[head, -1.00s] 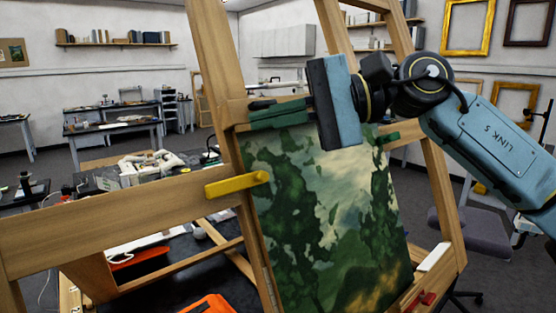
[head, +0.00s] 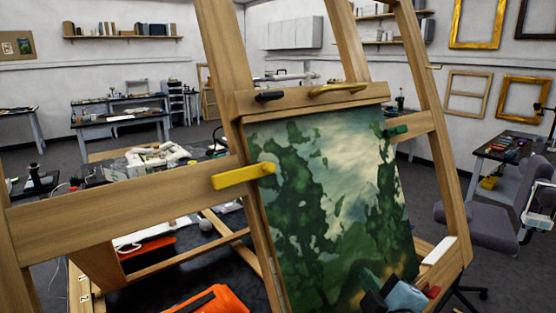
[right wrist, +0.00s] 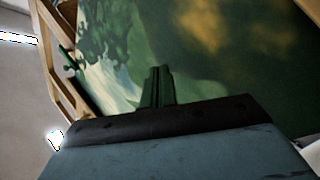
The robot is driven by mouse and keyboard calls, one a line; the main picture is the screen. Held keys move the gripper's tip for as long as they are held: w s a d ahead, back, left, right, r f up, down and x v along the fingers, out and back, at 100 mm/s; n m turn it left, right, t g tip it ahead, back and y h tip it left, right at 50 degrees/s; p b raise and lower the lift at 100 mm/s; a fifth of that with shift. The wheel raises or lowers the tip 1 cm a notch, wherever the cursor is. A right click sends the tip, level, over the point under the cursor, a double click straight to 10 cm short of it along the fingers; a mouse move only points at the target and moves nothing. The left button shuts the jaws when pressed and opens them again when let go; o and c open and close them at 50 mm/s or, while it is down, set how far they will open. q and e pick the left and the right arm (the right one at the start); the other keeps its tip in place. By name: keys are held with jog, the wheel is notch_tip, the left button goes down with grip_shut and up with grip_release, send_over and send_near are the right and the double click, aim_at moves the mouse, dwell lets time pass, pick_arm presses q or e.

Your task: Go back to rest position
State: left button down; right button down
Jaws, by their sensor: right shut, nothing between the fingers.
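My right gripper (head: 372,284) shows at the bottom of the head view, in front of the lower right part of the painting (head: 325,190). Only its blue body and dark green fingers show there; the rest of the arm is out of the picture. In the right wrist view its fingers (right wrist: 158,87) are together and hold nothing, with the painting (right wrist: 215,50) beyond them. I cannot tell whether they touch the canvas. My left gripper is not in view.
The wooden easel (head: 110,205) holds the painting and fills the foreground. A yellow handle (head: 243,175) sticks out from its left side. Cluttered workbenches (head: 115,120) stand behind at left. A grey chair (head: 485,220) stands at right.

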jog(key=s+d+f+m+g+h, duration=0.1)
jog(key=s+d+f+m+g, duration=0.35)
jog(key=s+f, duration=0.7)
jog(key=s+d+f+m+g, duration=0.1)
jog(key=s+f+m+g, duration=0.6)
jog(key=s, duration=0.8)
notch_tip(320, 180, down, 30)
jog(key=n+g+b, duration=0.1)
jog(key=g+b, duration=0.1)
jog(key=b, duration=0.4)
jog(key=s+d+f+g+b, duration=0.1)
jog(key=s+f+b, duration=0.1)
jog(key=s+f, duration=0.6)
jog(key=s+d+f+b, duration=0.1)
jog(key=s+f+b, duration=0.2)
jog(key=s+f, duration=0.6)
notch_tip(320, 180, down, 5)
jog(key=shift+s+d+f+g, duration=0.2)
jog(key=shift+s+d+g, duration=0.05)
jog(key=shift+s+g, duration=0.1)
